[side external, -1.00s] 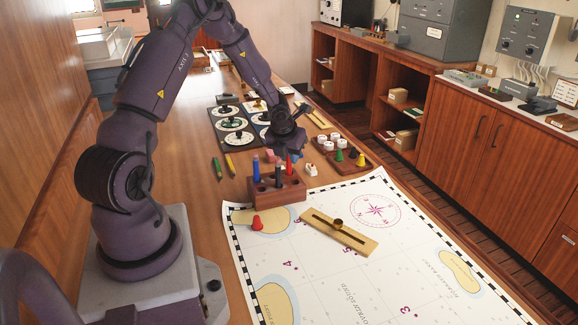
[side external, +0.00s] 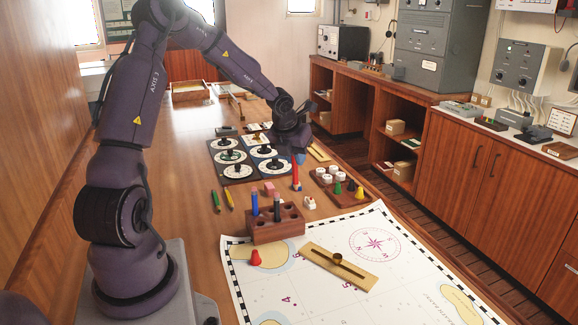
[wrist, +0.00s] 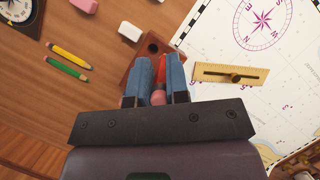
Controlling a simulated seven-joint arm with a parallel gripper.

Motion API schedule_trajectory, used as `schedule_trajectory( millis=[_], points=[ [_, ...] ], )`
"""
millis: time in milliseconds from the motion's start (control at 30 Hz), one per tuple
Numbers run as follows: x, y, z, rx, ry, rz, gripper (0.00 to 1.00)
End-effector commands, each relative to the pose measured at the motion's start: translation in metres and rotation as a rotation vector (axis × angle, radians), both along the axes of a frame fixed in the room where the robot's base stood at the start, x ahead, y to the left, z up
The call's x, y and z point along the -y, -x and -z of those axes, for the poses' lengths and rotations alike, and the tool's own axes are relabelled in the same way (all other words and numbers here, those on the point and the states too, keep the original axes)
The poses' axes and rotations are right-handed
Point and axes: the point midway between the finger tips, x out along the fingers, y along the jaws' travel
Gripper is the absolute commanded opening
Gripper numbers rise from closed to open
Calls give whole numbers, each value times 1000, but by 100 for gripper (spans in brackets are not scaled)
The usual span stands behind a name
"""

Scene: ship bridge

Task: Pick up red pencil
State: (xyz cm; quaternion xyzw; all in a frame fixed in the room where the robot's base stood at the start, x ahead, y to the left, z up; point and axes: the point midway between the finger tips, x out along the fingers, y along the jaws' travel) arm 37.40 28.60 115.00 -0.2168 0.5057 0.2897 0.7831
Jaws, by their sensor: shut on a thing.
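The red pencil (side external: 296,175) hangs upright below my gripper (side external: 297,156), in the side view. Its lower end appears above and behind the wooden pencil holder (side external: 262,236), apart from it. My gripper's blue fingers are shut on the pencil. In the wrist view, the red pencil (wrist: 161,66) shows between the two fingers of my gripper (wrist: 159,80), with a round pink end towards the camera. The wooden holder (wrist: 135,79) is partly hidden behind the fingers. A blue pencil (side external: 254,205) and a black pencil (side external: 277,207) stand in the holder.
A chart (side external: 330,295) with a brass ruler (side external: 325,258) and red cone (side external: 256,258) lies in front. Green (side external: 216,201) and yellow (side external: 229,200) pencils lie left. A pink eraser (side external: 269,188), white block (side external: 309,203), piece tray (side external: 350,201) and dial panels (side external: 237,171) are nearby.

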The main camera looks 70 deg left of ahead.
Motion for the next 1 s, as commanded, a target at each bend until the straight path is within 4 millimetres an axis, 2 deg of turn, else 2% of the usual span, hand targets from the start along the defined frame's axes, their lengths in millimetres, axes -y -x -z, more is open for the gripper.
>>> schedule_trajectory(
  millis=[167,300,367,500,733,900,1000],
  points=[
    [53,6,24,54,47,117,0],
    [94,29,47,103,84,137,0],
    [103,37,50,124,92,124,0],
    [114,49,54,152,107,86,0],
    [119,64,56,194,127,-1,0],
    [125,58,53,247,152,-44,0],
    [124,59,58,256,161,-48,0]
  ],
)
